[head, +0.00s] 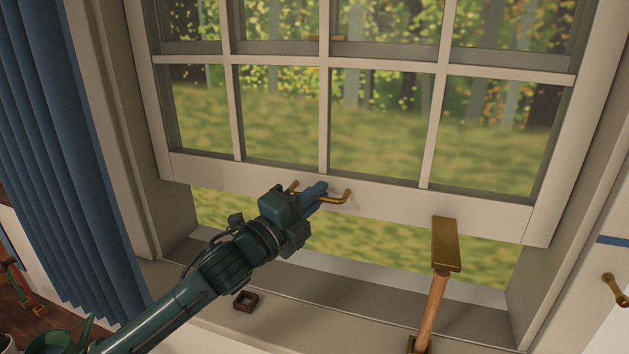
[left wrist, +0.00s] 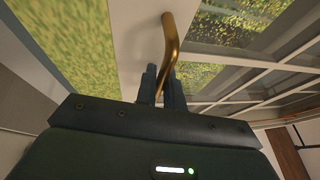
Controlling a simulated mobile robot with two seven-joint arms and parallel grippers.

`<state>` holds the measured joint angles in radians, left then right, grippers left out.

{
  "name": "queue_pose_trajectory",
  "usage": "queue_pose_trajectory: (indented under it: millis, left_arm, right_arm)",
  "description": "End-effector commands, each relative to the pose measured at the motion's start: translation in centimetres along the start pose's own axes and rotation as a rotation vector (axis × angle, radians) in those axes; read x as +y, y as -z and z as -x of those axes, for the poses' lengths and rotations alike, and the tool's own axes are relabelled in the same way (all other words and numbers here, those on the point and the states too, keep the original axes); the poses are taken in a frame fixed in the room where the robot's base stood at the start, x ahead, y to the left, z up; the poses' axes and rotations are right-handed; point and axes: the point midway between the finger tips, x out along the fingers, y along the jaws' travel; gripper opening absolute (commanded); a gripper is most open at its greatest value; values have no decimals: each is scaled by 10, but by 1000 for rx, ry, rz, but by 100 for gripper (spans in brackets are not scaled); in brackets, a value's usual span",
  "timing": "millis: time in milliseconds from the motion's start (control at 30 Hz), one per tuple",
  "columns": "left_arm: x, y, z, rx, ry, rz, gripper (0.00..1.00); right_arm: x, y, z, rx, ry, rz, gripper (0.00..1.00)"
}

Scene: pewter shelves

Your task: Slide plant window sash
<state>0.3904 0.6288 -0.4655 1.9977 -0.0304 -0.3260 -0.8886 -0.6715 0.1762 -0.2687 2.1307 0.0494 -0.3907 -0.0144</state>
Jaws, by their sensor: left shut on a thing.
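The white multi-pane window sash (head: 385,200) is raised, with an open gap under its bottom rail. A bent brass handle (head: 341,198) sits on that rail. My left gripper (head: 318,194) is shut on the brass handle. In the left wrist view the fingers (left wrist: 163,85) close around the handle (left wrist: 171,38), which sticks out beyond them. The gripper hides part of the handle. My right gripper is in neither view.
A wooden post (head: 432,305) with a flat brass head stands at the sill, overlapping the rail; contact is unclear. A small dark square block (head: 245,300) lies on the sill (head: 300,310). A blue curtain (head: 65,140) hangs left. A brass knob (head: 615,289) is at right.

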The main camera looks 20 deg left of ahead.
Motion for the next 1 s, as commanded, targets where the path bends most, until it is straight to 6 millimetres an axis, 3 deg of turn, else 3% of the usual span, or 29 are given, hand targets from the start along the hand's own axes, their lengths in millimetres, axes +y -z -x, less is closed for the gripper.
queue_pose_trajectory:
  millis: [33,100,433,467,700,1000]
  left_arm:
    - [14,1,2,0,-2,1,0]
    - [19,2,3,0,-1,1,0]
    - [16,1,3,0,5,-1,0]
    - [16,1,3,0,6,-1,10]
    - [16,1,3,0,5,-1,30]
    - [18,1,5,0,3,-1,32]
  right_arm:
    - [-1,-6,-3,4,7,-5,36]
    - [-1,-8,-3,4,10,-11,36]
    - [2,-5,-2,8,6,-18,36]
    - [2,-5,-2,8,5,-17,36]
    - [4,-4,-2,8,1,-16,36]
    - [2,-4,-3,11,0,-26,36]
